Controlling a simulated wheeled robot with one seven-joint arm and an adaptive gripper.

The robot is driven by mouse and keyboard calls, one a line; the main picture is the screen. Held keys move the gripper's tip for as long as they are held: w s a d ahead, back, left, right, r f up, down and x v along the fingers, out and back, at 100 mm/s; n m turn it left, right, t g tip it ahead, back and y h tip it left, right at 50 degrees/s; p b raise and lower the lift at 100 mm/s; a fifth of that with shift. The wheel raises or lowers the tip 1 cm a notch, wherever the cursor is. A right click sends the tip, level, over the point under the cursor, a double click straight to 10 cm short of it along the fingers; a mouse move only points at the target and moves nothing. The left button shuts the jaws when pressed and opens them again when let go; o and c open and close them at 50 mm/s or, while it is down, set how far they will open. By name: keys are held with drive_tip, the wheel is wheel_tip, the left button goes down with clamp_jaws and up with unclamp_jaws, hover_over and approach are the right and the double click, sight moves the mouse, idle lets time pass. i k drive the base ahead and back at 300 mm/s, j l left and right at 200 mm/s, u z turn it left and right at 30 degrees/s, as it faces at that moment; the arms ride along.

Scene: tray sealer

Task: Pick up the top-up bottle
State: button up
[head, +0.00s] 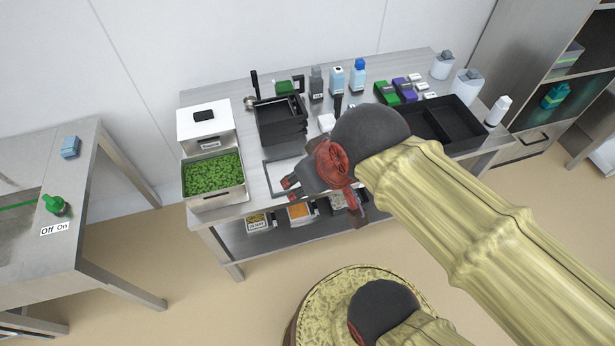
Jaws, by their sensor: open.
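Several bottles stand at the back of the steel table: a grey bottle (316,85), a pale blue bottle (337,82) and a blue-capped bottle (357,77). A white bottle (498,111) stands alone at the table's right end. I cannot tell which is the top-up bottle, as no label is readable. My gripper (290,190) is open and looks empty, over the table's front part, left of centre. It is apart from all the bottles. My arm and gripper hide part of the table's middle and front.
A pan of green pieces (213,176) and a white lidded box (205,125) stand at the table's left. Stacked black trays (281,122) and a black divided tray (455,122) flank the middle. Two white jugs (466,86) stand back right. Food containers (299,213) sit on the lower shelf.

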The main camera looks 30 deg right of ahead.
sight(337, 76)
drive_tip(key=z, duration=1.4)
